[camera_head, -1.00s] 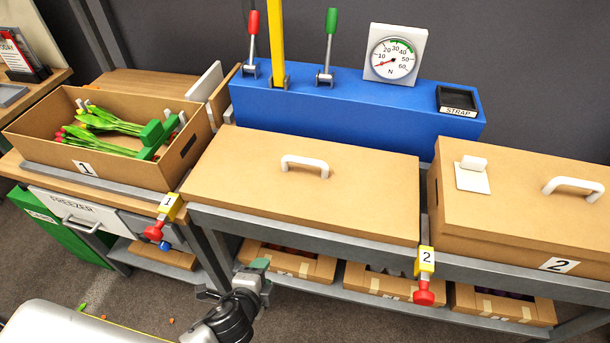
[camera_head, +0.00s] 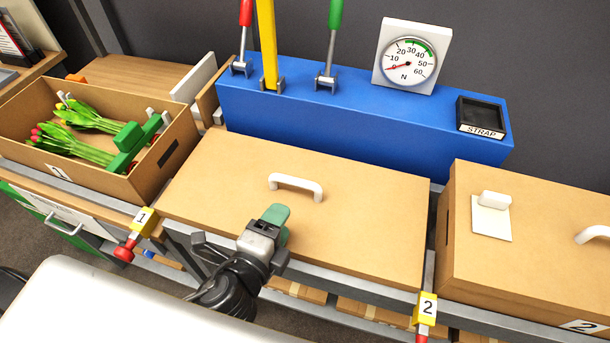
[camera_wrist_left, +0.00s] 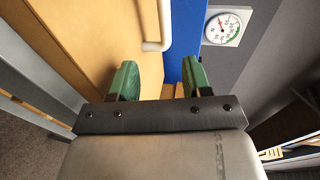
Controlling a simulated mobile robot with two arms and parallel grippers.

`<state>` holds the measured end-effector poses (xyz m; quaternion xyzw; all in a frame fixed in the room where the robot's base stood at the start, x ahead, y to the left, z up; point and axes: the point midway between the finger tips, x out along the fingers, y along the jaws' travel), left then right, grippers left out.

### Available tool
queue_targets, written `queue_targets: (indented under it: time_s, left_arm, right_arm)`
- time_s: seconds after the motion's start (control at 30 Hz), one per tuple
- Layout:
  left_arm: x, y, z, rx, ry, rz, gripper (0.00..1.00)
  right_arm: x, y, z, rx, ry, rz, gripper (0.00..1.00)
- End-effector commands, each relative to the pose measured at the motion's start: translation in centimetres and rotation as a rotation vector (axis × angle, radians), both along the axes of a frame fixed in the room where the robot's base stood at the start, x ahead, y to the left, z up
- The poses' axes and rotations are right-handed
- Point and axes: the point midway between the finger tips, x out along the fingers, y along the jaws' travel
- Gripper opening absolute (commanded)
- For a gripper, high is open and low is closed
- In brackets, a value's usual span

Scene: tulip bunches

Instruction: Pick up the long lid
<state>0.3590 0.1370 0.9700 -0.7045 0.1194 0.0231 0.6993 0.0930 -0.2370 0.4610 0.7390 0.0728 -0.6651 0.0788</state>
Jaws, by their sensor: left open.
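The long lid (camera_head: 370,225) is a flat tan cardboard panel lying across the middle of the bench, with a white bar handle (camera_head: 296,184) at its middle. My left gripper (camera_head: 276,222) shows over the front part of the lid, short of the handle and apart from it. Its green fingers are apart with nothing between them. In the left wrist view, the gripper (camera_wrist_left: 160,80) has its open fingers facing the lid (camera_wrist_left: 110,35), and the white handle (camera_wrist_left: 162,25) is beyond them. My right gripper is out of view.
Box 1 (camera_head: 180,152) at left holds tulip bunches and a green piece. Box 2 (camera_head: 540,270) at right has its own handle. A blue console (camera_head: 350,125) with levers and a gauge (camera_head: 405,60) stands behind. Yellow-and-red numbered pieces (camera_head: 425,312) sit along the front edge.

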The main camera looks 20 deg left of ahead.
Motion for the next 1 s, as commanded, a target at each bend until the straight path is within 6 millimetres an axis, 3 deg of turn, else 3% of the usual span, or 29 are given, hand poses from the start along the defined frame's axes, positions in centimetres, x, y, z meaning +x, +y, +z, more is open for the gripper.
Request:
queue_targets:
  time_s: [0.13,0.5,1.0]
  left_arm:
    - [0.6,-0.1,0.2,0.002,-0.005,0.0,0.49]
    - [5.3,-0.7,-0.8,0.001,-0.005,0.0,0.49]
    - [10.6,-1.3,-1.5,0.0,-0.003,-0.002,0.49]
  right_arm:
    - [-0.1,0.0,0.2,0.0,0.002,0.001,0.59]
    - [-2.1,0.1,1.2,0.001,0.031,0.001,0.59]
    - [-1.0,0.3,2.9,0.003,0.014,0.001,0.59]
